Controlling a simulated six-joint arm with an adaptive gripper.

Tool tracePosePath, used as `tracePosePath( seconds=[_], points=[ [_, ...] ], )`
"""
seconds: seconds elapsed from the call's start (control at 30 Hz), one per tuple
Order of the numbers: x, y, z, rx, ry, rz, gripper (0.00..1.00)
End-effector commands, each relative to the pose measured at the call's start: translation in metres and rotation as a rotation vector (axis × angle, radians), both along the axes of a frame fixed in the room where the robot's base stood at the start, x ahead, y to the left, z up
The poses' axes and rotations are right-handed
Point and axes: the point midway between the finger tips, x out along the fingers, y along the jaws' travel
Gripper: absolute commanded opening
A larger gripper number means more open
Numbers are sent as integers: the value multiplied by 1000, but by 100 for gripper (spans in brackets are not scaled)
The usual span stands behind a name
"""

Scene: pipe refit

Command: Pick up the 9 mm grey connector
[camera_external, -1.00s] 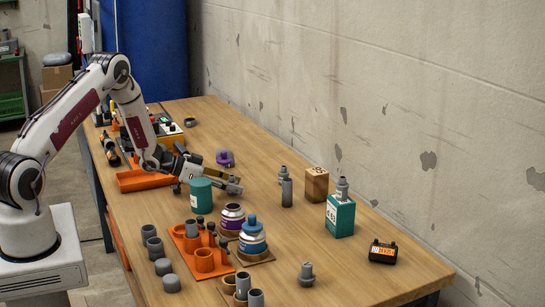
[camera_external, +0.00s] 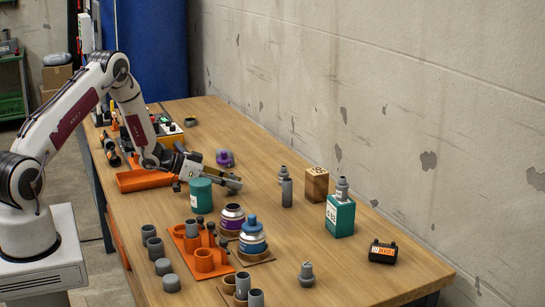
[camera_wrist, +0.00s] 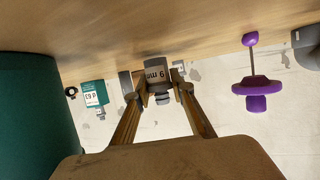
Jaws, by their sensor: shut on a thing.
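The grey connector (camera_wrist: 157,75), labelled "9 mm", sits between the fingertips of my gripper (camera_wrist: 158,84) in the wrist view. My gripper is shut on it. In the external view my gripper (camera_external: 236,183) is low over the table, reaching to the right just behind the green cylinder. The connector is too small and hidden there to make out clearly.
A green cylinder (camera_external: 201,196) stands close in front of my gripper. A purple piece (camera_external: 225,158) lies behind it. Grey connectors (camera_external: 286,190), a wooden block (camera_external: 316,184) and a green box (camera_external: 340,215) stand to the right. An orange rack (camera_external: 205,260) is at the front.

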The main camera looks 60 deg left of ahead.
Motion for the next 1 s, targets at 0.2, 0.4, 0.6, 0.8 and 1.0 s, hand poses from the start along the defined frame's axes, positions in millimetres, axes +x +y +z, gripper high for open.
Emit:
tracePosePath(
  seconds=[0.2, 0.4, 0.6, 0.8, 1.0],
  points=[
    [1, 0, 20, 2, -4, -1, 2],
    [0, 0, 45, 2, -3, 0, 2],
    [0, 0, 70, 2, -4, -1, 2],
    [0, 0, 87, 1, -2, -2, 2],
    [0, 0, 93, -1, -1, -1, 2]
  ],
)
